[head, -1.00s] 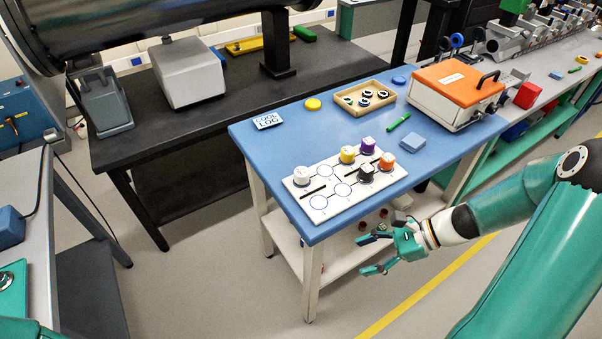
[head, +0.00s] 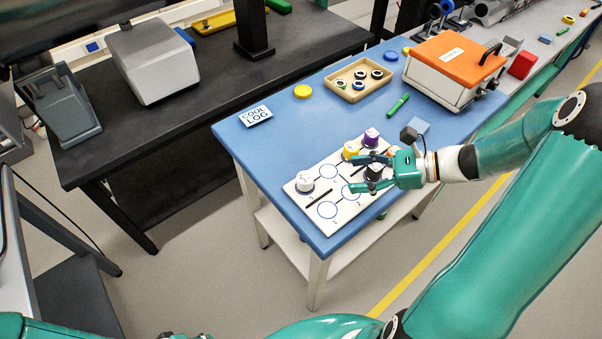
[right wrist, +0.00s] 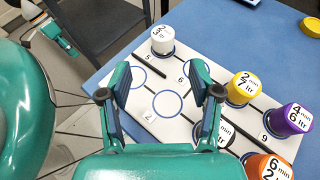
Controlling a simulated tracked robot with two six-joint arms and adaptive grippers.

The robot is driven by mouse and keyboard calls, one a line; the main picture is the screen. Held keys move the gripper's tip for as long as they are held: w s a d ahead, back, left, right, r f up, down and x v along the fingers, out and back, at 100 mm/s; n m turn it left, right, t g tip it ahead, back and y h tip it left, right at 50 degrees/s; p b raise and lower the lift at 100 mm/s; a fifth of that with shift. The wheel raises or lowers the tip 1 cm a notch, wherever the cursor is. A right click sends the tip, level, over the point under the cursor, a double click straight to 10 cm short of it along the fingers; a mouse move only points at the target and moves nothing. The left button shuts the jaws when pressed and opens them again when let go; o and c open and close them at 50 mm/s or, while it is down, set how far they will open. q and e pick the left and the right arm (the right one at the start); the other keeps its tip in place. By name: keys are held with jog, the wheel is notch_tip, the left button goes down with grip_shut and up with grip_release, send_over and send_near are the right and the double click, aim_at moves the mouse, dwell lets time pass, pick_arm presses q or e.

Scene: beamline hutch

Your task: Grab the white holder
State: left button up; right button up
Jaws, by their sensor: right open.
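The white holder (head: 305,182) stands upright on the left part of the white board (head: 327,209). It also shows in the right wrist view (right wrist: 162,40), beyond my fingertips and apart from them. My right gripper (head: 358,173) is over the board, to the right of the white holder. Its fingers are spread and empty in the right wrist view (right wrist: 163,92), above the empty circles. The yellow holder (right wrist: 241,88), purple holder (right wrist: 294,119), orange holder (right wrist: 266,168) and a partly hidden black holder (right wrist: 214,136) stand to the right.
The board lies on a blue table (head: 285,132). A CoolLog card (head: 256,115), yellow disc (head: 303,91), wooden tray (head: 357,90), green pen (head: 398,105) and orange-lidded box (head: 455,60) lie farther back. The table's front left area is clear.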

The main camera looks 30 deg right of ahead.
send_near(296, 185)
jog(key=w+a, duration=0.1)
jog(key=w+a+r, duration=0.1)
jog(key=a, duration=0.1)
jog(key=shift+w+a, duration=0.35)
jog(key=shift+d+f+p+x, duration=0.1)
jog(key=shift+p+x, duration=0.3)
jog(key=shift+x, duration=0.9)
jog(key=shift+d+f+p+x, duration=0.15)
jog(key=shift+p+x, duration=0.25)
jog(key=shift+x, duration=0.9)
jog(key=shift+w, duration=0.15)
grip_shut()
